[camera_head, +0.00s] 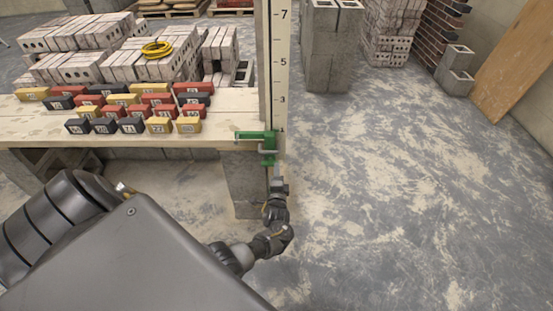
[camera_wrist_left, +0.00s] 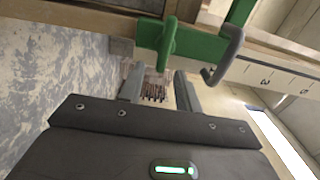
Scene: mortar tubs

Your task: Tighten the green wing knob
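A green clamp (camera_head: 254,135) sits at the right end of the wooden bench, against the upright measuring board. Its green wing knob (camera_wrist_left: 168,42) shows in the left wrist view, hanging just beyond my fingertips. A green part low on the clamp, which looks like the same knob, shows in the head view (camera_head: 268,160). A grey bent bar (camera_wrist_left: 224,62) is beside it. My left gripper (camera_wrist_left: 157,76) is open and empty, its fingers apart just short of the knob. In the head view my left gripper (camera_head: 278,173) is just below the clamp. My right gripper is not in view.
The measuring board (camera_head: 280,70) stands upright beside the clamp. Numbered red, yellow and black blocks (camera_head: 130,105) stand on the bench (camera_head: 30,118). Grey blocks (camera_head: 245,185) support the bench end near my gripper. The floor (camera_head: 400,200) to the right is open.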

